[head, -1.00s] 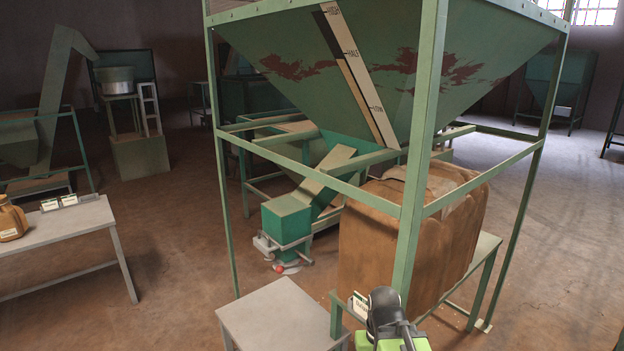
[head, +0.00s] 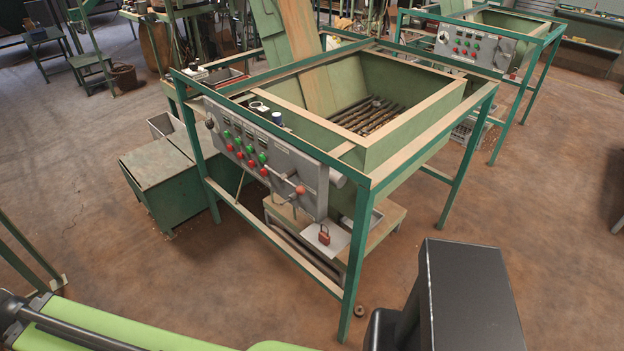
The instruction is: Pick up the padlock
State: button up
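A small red-brown padlock (head: 323,235) shows in the head view just below the lower right corner of a grey control panel (head: 262,150). It appears against a pale plate or sheet (head: 339,239) over a low wooden-topped stand (head: 383,222). Its shackle points up. I cannot tell whether it rests on the plate or hangs in front of it. The green frame's front leg (head: 356,265) stands just to its right. My gripper is not clearly in view.
A green open hopper (head: 400,125) with dark rollers sits in the frame above the padlock. A green box (head: 165,180) stands left. A small ring (head: 359,310) lies on the floor by the front leg.

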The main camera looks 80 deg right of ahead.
aim_at(325, 238)
jog(key=z, duration=5.3)
jog(key=i, duration=0.15)
jog(key=u, duration=2.9)
jog(key=k, duration=0.95)
jog(key=u, duration=0.15)
jog(key=i, duration=0.9)
jog(key=z, duration=0.25)
jog(key=k, duration=0.65)
jog(key=u, duration=0.25)
jog(key=i, duration=0.6)
jog(key=z, duration=0.05)
